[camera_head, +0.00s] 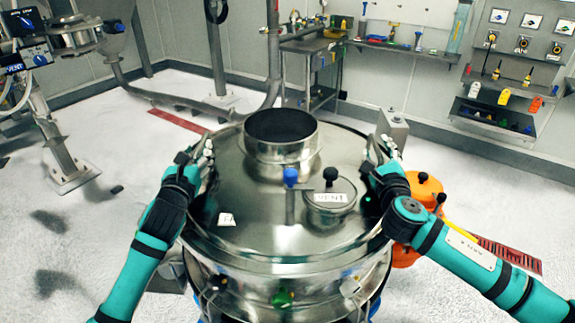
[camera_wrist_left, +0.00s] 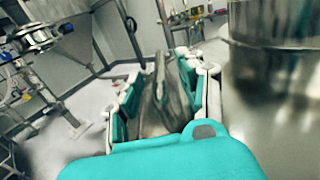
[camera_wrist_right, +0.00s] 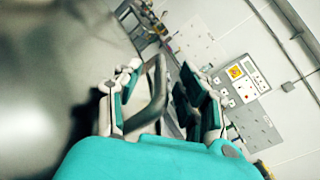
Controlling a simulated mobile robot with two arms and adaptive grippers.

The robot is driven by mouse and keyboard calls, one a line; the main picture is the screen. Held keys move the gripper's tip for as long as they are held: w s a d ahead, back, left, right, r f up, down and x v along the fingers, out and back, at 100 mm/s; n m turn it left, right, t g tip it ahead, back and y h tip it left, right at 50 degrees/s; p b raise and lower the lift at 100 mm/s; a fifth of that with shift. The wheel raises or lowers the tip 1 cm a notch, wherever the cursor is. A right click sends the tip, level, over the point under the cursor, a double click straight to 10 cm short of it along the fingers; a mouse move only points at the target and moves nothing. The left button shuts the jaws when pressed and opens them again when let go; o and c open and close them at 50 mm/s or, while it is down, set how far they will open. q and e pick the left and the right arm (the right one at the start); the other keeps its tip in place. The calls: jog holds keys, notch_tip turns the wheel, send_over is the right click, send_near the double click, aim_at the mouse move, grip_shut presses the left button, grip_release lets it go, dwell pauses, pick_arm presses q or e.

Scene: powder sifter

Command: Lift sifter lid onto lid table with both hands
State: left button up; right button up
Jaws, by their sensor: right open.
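The sifter lid (camera_head: 255,220) is a wide round steel cover with an open collar (camera_head: 280,140) and a smaller VENT cap (camera_head: 330,195). It sits on the sifter body (camera_head: 300,275). My left gripper (camera_head: 205,155) is at the lid's left side. In the left wrist view its fingers (camera_wrist_left: 165,90) are apart, with a metal handle (camera_wrist_left: 160,100) between them. My right gripper (camera_head: 380,152) is at the lid's right side. In the right wrist view its fingers (camera_wrist_right: 165,95) are open around a curved grey handle (camera_wrist_right: 155,90). I cannot tell which table is the lid table.
A steel table (camera_head: 312,45) stands against the back wall, with a tool shelf (camera_head: 395,42) beside it. An orange container (camera_head: 425,190) stands right of the sifter. A steel stand (camera_head: 60,150) is at the left. Pale floor (camera_head: 110,240) lies open at the left.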

pick_arm(q)
jog(key=shift+w, duration=1.25)
pick_arm(e)
jog(key=shift+w, duration=1.25)
pick_arm(q)
grip_shut()
pick_arm(e)
grip_shut()
